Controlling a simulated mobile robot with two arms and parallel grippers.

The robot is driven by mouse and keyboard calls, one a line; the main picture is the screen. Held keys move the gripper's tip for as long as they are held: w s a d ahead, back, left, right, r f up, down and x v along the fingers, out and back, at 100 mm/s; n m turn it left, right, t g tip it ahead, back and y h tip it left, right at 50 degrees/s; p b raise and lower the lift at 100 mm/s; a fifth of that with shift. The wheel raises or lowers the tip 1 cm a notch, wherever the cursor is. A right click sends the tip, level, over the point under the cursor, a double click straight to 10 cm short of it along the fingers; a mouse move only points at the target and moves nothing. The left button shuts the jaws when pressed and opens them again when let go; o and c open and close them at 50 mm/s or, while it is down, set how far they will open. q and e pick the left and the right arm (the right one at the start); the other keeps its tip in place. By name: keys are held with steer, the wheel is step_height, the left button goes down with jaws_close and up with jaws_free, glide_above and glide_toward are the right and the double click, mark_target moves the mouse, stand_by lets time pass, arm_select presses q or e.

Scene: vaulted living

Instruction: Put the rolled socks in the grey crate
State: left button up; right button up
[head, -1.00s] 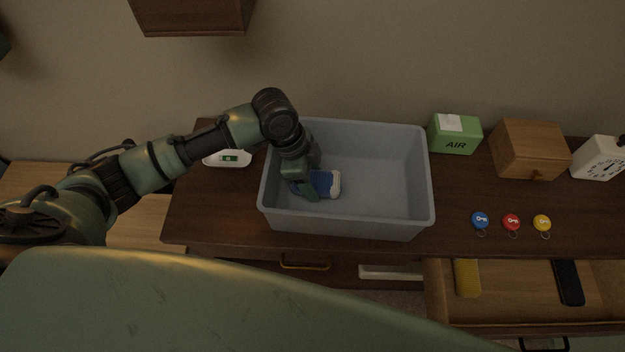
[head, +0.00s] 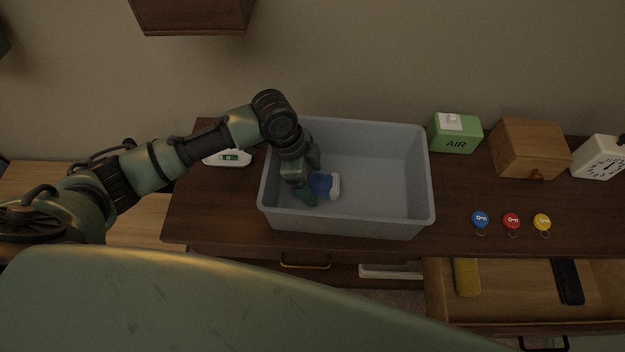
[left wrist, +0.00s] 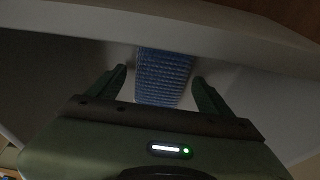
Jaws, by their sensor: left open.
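The grey crate (head: 385,222) stands on the dark wooden dresser top. The rolled socks (head: 323,185), blue with a white end, lie inside it on the floor towards the left. My left gripper (head: 304,196) reaches down into the crate at the left of the socks and partly covers them. In the left wrist view the blue knit of the socks (left wrist: 163,75) shows between the two spread fingers of my left gripper (left wrist: 162,86), with gaps on both sides. My right gripper is not in view.
Right of the crate are a green AIR box (head: 455,136), a wooden box (head: 528,152), a white clock (head: 601,158) and blue, red and yellow key tags (head: 511,221). A white device (head: 228,158) lies left. An open drawer (head: 520,312) holds yellow and black items.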

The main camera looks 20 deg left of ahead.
arm_select(q)
steer(key=v, duration=1.1)
steer(key=shift+r, duration=0.15)
